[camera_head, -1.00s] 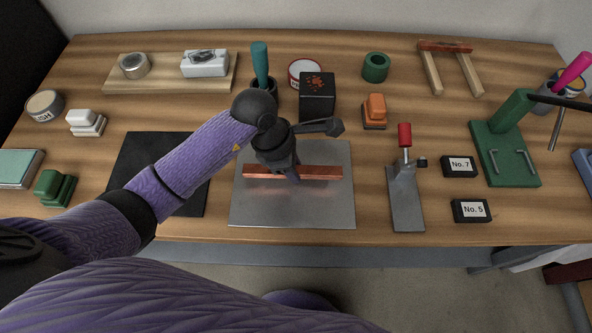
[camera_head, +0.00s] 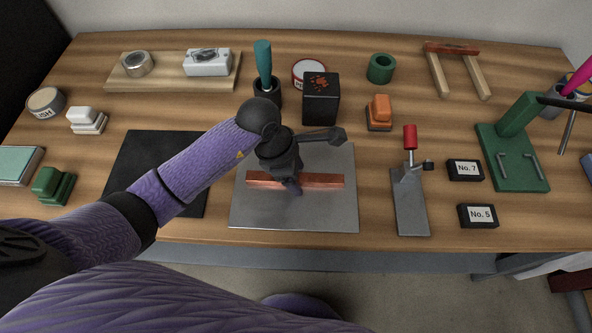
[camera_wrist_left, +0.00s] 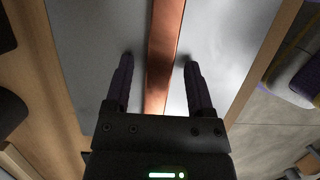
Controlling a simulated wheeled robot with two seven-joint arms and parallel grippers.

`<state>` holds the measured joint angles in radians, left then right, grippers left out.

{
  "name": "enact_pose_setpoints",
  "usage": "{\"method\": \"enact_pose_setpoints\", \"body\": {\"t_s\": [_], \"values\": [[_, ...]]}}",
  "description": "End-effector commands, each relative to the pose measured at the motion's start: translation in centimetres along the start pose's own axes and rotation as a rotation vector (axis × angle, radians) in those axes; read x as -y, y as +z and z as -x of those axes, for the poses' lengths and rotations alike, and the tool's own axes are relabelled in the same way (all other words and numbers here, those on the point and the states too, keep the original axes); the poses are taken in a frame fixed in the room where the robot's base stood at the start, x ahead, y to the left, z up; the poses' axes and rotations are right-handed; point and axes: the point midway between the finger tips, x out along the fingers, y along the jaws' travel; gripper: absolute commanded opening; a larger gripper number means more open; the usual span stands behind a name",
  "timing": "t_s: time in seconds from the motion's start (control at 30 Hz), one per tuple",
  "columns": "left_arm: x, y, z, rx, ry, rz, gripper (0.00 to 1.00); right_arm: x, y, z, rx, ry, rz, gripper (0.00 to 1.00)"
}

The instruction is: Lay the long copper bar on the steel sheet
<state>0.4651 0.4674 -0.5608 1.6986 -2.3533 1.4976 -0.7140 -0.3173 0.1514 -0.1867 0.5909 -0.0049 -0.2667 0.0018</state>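The long copper bar (camera_head: 320,181) lies across the steel sheet (camera_head: 260,217), within its left and right edges, and appears to rest on it. In the left wrist view the left gripper (camera_wrist_left: 158,65) is open. Its two fingers straddle the copper bar (camera_wrist_left: 163,50), with a gap on each side, over the steel sheet (camera_wrist_left: 95,60). My right gripper is not in view.
A black mat (camera_head: 130,165) lies left of the sheet. A red-handled toggle clamp (camera_head: 410,205) stands to its right. A black box (camera_head: 321,100) and a dark cup with a teal handle (camera_head: 264,75) stand behind it. The table's front edge is close.

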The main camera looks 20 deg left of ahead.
Motion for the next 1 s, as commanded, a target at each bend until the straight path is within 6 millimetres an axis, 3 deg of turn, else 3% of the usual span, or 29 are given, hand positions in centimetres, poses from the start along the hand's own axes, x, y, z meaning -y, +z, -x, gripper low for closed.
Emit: {"method": "enact_pose_setpoints", "body": {"t_s": [0.27, 0.37, 0.6, 0.7, 0.83, 1.0], "values": [[0.0, 0.1, 0.3, 0.001, 0.000, 0.000, 0.70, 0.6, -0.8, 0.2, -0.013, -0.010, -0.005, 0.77], [0.0, 0.7, 2.1, 0.003, 0.003, -0.002, 0.70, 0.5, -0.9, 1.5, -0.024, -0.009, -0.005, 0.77], [-0.1, 0.6, 9.3, 0.000, 0.007, -0.003, 0.70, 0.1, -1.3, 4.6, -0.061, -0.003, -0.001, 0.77], [-0.1, 0.5, 11.5, 0.000, 0.005, -0.002, 0.70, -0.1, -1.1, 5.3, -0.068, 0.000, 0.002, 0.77], [-0.1, 0.5, 12.9, 0.000, 0.002, 0.000, 0.70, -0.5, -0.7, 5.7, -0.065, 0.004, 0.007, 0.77], [0.0, 0.4, 13.2, 0.001, -0.001, 0.000, 0.70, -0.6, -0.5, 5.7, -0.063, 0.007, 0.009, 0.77]]}}
